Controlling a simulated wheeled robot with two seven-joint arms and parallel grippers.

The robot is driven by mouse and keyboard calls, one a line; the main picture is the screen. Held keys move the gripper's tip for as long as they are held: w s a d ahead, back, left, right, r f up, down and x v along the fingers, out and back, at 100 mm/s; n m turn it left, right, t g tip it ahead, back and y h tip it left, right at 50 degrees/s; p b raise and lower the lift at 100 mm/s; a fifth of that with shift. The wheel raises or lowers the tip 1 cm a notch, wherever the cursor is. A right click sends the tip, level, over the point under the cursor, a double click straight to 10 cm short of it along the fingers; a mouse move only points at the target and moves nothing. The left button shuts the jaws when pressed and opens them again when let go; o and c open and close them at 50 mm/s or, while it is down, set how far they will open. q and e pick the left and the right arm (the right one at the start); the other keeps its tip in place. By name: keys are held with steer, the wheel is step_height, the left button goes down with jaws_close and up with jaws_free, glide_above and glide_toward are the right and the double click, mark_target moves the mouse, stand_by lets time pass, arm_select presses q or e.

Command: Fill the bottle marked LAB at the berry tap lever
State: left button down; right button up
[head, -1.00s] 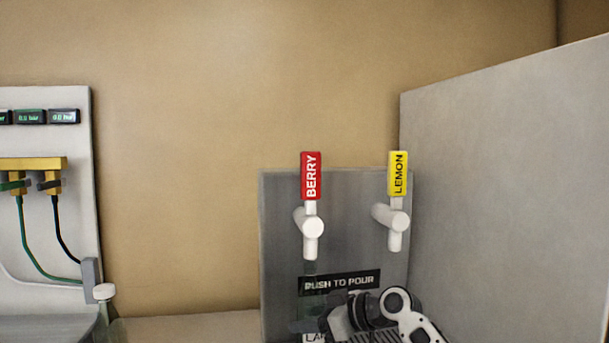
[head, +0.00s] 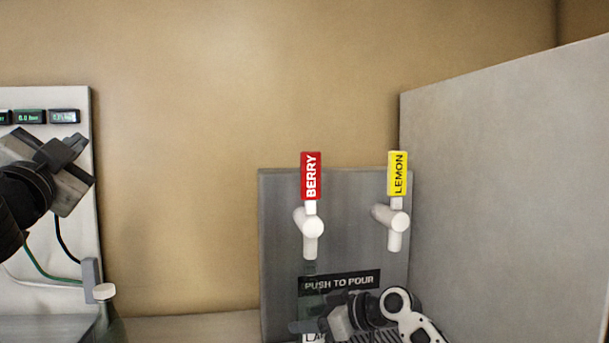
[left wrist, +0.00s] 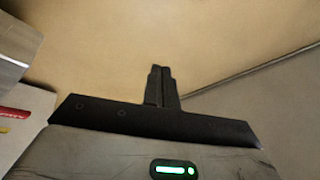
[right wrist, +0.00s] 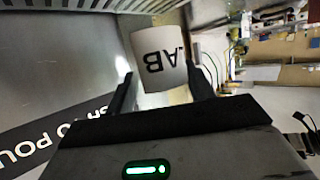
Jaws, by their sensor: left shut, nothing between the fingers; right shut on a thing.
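The red BERRY lever (head: 311,176) stands upright on top of its white tap (head: 310,235) on the grey panel. The bottle marked LAB (head: 313,338) is below this tap at the bottom edge of the head view, mostly cut off. Its white label (right wrist: 158,60) shows between the fingers in the right wrist view. My right gripper (head: 318,327) is shut on the bottle. Any liquid in it cannot be made out. My left gripper (head: 70,150) is at the far left, well away from the lever. Its fingers (left wrist: 160,86) are together and empty.
The yellow LEMON lever (head: 398,174) and its tap are right of the berry tap. A tall grey wall (head: 510,190) closes the right side. A white board (head: 75,235) with hoses and small displays is behind my left gripper. The space between board and panel is clear.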

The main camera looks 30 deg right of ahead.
arm_select(q)
steer(key=s+d+f+m+g+h, duration=0.1)
steer(key=s+d+m+g+h, duration=0.2)
steer(key=d+m, duration=0.3)
steer(key=s+d+f+m+g+h, duration=0.2)
steer(key=s+d+m+g, duration=0.3)
steer(key=d, duration=0.6)
steer(key=s+d+f+m+g+h, duration=0.1)
steer(key=s+d+m+g+h, duration=0.3)
steer(key=d, duration=0.5)
steer(key=s+m, duration=0.2)
steer(key=shift+s+f+m+g, duration=0.15)
steer(key=shift+f+m+g, duration=0.05)
steer(key=shift+m+g, duration=0.2)
glide_toward(317, 168)
steer(key=s+d, duration=0.1)
steer(key=d, duration=0.3)
steer(key=shift+w+d, duration=0.3)
steer(key=shift+w, duration=0.55)
steer(key=shift+w+d, duration=0.2)
steer(key=shift+w, duration=0.9)
